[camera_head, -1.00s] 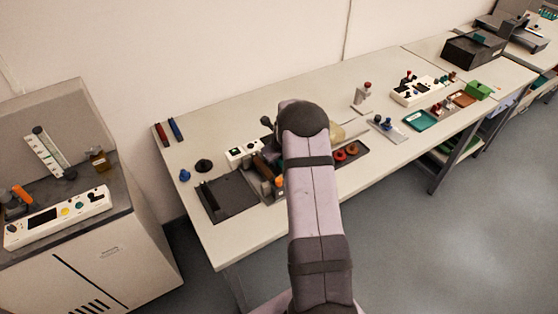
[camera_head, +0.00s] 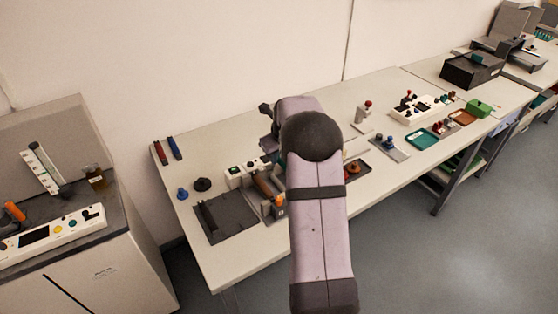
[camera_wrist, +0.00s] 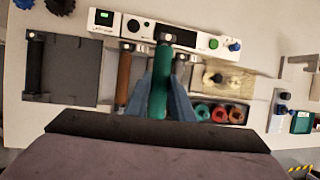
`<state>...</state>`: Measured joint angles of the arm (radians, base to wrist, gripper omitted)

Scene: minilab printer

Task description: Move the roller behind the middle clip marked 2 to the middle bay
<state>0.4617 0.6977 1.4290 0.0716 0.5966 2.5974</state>
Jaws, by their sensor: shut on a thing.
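In the wrist view, my gripper (camera_wrist: 161,90) has its two blue-grey fingers shut on a green roller (camera_wrist: 160,78), held lengthwise between them. The roller's upper end overlaps the lower edge of the white control panel (camera_wrist: 150,30). A brown roller (camera_wrist: 123,78) lies just left of the fingers, apart from them. It also shows in the head view (camera_head: 262,186), beside an orange part. No clip number can be read, and the bays around the fingers are partly hidden. In the head view my arm hides the gripper and green roller.
A dark flat tray (camera_wrist: 70,75) lies left of the rollers. Right are a clear box (camera_wrist: 222,78) and a dark tray with red and green rings (camera_wrist: 220,112). A blue-knobbed stand (camera_head: 388,145) is farther right. Front table edge is clear.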

